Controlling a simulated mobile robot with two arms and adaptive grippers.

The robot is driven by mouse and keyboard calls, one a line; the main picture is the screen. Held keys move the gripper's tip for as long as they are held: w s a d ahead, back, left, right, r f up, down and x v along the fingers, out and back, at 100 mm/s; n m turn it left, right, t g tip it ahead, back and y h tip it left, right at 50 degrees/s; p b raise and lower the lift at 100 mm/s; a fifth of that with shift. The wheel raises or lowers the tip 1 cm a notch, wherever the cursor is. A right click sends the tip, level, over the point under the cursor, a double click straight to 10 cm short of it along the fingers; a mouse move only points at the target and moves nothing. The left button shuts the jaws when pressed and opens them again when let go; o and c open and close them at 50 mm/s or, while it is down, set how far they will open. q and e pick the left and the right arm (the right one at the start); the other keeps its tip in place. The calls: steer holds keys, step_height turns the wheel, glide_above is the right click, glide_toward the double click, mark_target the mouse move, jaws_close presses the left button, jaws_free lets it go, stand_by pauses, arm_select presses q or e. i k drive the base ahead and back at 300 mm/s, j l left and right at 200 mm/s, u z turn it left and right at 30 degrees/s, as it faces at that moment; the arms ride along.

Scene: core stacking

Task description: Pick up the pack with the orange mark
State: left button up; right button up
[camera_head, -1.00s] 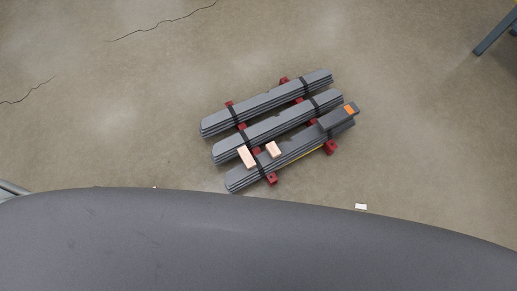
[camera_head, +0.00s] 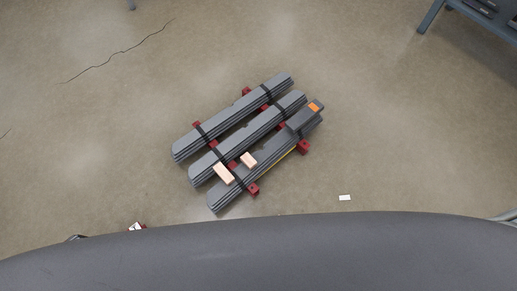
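A small dark grey pack with an orange mark (camera_head: 304,118) lies on the right end of the nearest bundle of long grey bars (camera_head: 240,183). The orange mark is on the pack's right end. Two more strapped bundles (camera_head: 232,116) lie behind it, side by side on red supports (camera_head: 303,147) on the floor. Neither of my grippers shows; no fingers are in view. The large dark grey shape along the bottom is part of my own body.
Two pale pink blocks (camera_head: 223,173) sit on the bundles near their left end. A grey-blue rack (camera_head: 431,16) stands at the top right. A white scrap (camera_head: 344,198) lies on the floor. The concrete floor around the bundles is otherwise mostly clear.

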mark_target(315, 107)
steer(key=k+l, duration=0.1)
steer(key=l, duration=0.25)
steer(key=k+l, duration=0.15)
steer(key=l, duration=0.2)
steer(key=i+l+u, duration=0.1)
steer(key=l, duration=0.45)
steer(key=i+l+u, duration=0.1)
steer(key=l, duration=0.45)
steer(key=l+u, duration=0.1)
steer(key=l, duration=0.45)
steer(key=i, duration=0.1)
